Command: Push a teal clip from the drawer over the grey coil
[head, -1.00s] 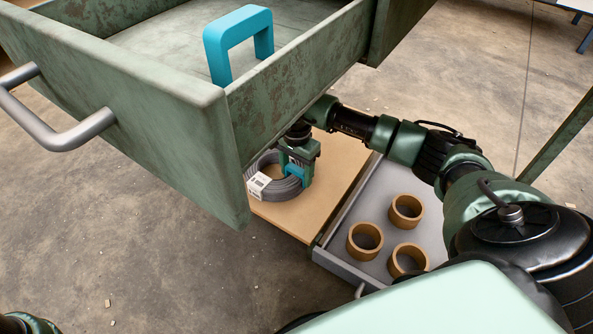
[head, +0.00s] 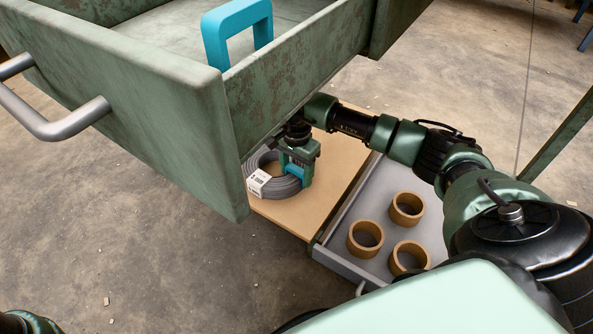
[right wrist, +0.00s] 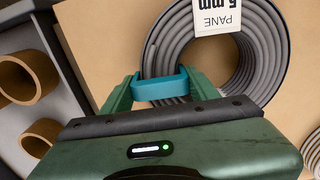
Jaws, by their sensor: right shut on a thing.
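My right gripper (head: 297,172) reaches down beside the open drawer and is shut on a teal clip (head: 293,170). The grey coil (head: 262,187) lies flat on a tan board with a white label on it. In the right wrist view the clip (right wrist: 160,88) sits between the two fingers, across the near side of the coil's ring (right wrist: 262,55). How far down over the windings the clip sits is hidden. A second teal clip (head: 213,40) stands upright in the green drawer (head: 180,88). My left gripper does not show.
The tan board (head: 290,213) has bare room in front of the coil. A grey tray (head: 342,222) with three brown rings (head: 366,238) stands right of it.

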